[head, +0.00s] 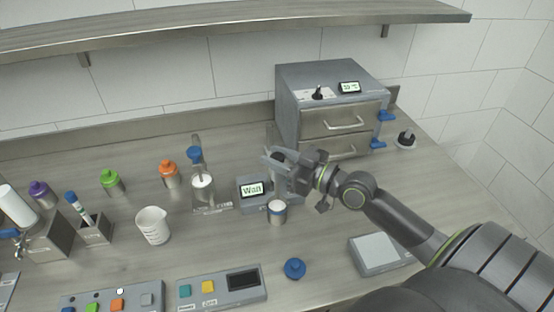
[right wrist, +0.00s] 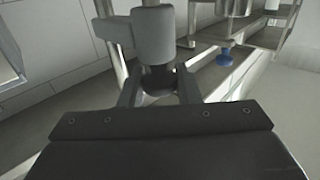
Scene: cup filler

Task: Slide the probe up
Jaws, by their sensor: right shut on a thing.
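My right gripper (head: 273,157) reaches in from the right to the small station with a lit display (head: 252,189). It is shut on a dark round knob (right wrist: 158,80) under a grey block (right wrist: 154,35), which seems to be the probe's slide. In the right wrist view the fingers (right wrist: 158,92) stand on both sides of the knob. A metal post (right wrist: 117,62) stands left of the block. A metal cup (head: 277,213) with pale contents stands in front of the station. My gripper hides much of the slide in the head view, and the probe's tip cannot be made out. My left gripper is not in view.
A blue-knobbed stand (head: 211,196) is to the left. A blue cap (head: 294,269), a flat scale (head: 375,252) and button panels (head: 222,289) lie in front. A shelf (head: 230,28) runs above.

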